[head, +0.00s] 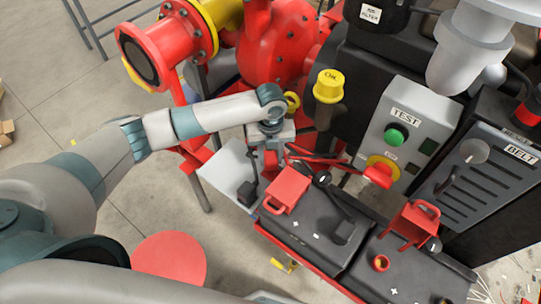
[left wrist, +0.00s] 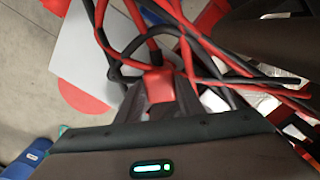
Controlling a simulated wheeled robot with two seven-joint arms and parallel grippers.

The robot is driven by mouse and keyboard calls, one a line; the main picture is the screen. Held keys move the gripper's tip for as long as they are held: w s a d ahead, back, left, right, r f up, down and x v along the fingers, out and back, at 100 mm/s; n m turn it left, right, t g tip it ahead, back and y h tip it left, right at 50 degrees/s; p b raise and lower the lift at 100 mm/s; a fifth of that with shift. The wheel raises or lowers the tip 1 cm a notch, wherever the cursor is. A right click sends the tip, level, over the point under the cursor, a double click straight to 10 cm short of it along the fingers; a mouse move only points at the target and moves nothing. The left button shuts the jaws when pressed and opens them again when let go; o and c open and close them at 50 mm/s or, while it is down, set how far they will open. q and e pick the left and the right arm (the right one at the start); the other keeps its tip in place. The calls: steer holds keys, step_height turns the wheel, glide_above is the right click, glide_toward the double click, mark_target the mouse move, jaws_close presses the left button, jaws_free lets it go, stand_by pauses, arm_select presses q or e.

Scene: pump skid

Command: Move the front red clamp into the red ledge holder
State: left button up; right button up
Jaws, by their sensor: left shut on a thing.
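My left gripper (head: 270,143) points down beside the right edge of a pale grey ledge plate (head: 228,172). It is shut on a red clamp, whose red body (left wrist: 158,82) shows between the fingers in the left wrist view. In the head view the clamp (head: 271,161) is partly hidden under the gripper. Red cable runs from it. A small black piece (head: 247,192) sits at the plate's front corner. The plate also shows in the left wrist view (left wrist: 82,42). I cannot make out the red ledge holder clearly. My right gripper is not in view.
Two dark batteries (head: 316,232) with red covers (head: 286,190) stand front right. Red and black cables (left wrist: 200,65) crowd around the clamp. A grey TEST box (head: 407,125) stands to the right; red pump piping (head: 275,45) is behind. Open floor lies left.

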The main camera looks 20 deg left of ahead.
arm_select(q)
steer(key=shift+f, duration=0.55)
steer(key=shift+f+b, duration=0.5)
steer(key=shift+f, duration=0.3)
stand_by(0.3)
steer(key=o, duration=1.4)
steer(key=shift+c, duration=0.2)
steer(key=shift+r, duration=0.1)
